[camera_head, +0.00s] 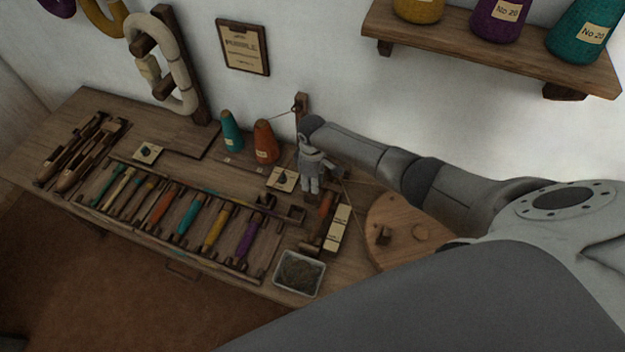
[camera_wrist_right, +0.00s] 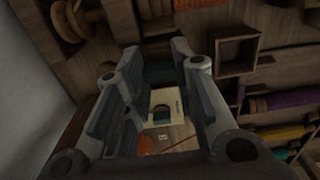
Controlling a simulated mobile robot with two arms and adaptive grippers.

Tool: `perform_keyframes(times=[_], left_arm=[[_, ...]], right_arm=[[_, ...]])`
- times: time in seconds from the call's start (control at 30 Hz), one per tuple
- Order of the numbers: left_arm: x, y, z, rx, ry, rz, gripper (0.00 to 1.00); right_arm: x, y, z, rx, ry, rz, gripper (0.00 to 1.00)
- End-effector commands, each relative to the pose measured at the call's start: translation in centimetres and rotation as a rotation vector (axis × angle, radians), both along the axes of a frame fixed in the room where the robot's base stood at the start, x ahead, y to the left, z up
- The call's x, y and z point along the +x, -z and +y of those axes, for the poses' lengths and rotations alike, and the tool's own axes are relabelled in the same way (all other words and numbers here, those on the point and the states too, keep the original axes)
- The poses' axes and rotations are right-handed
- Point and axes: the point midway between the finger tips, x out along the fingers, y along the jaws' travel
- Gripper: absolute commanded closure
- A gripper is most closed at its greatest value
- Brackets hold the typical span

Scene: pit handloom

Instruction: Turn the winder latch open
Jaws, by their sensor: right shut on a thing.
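The winder stands at the right end of the bench, with its round wooden wheel (camera_head: 402,232) and an orange bobbin (camera_head: 326,205) beside a cream label (camera_head: 338,228). My right gripper (camera_head: 312,187) points down at the winder's left end, just behind the bobbin. It is shut on a small part there, at a dark wooden block; I take this for the winder latch, but the fingers mostly hide it, and I cannot tell how far it is turned. In the right wrist view a cream plate (camera_wrist_right: 165,103) shows between the fingers. My left gripper is not in view.
A rack of coloured bobbins (camera_head: 187,213) fills the bench to the left. A grey tray (camera_head: 299,273) sits at the front. Teal (camera_head: 231,132) and orange (camera_head: 265,142) yarn cones stand close behind, left of the gripper. A shelf (camera_head: 480,45) hangs above right.

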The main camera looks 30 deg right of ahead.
Motion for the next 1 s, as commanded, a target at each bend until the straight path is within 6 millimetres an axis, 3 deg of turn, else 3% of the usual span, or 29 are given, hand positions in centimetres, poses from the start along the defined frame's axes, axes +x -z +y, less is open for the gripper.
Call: perform_keyframes(times=[0.13,0.17,0.33,0.73,1.0], left_arm=[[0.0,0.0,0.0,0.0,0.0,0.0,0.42],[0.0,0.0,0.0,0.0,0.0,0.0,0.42],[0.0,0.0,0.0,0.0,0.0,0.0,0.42],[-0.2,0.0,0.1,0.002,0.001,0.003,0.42],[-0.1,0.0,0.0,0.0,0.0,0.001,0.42]], right_arm=[[0.2,-0.1,0.0,0.001,-0.002,-0.005,0.99],[0.2,-0.1,0.0,0.001,-0.002,-0.005,0.74],[0.1,-0.1,0.0,0.001,-0.001,-0.004,0.54],[0.1,-0.5,0.0,0.001,-0.001,-0.003,0.54],[0.2,-4.2,0.0,0.002,-0.002,-0.006,0.54]])
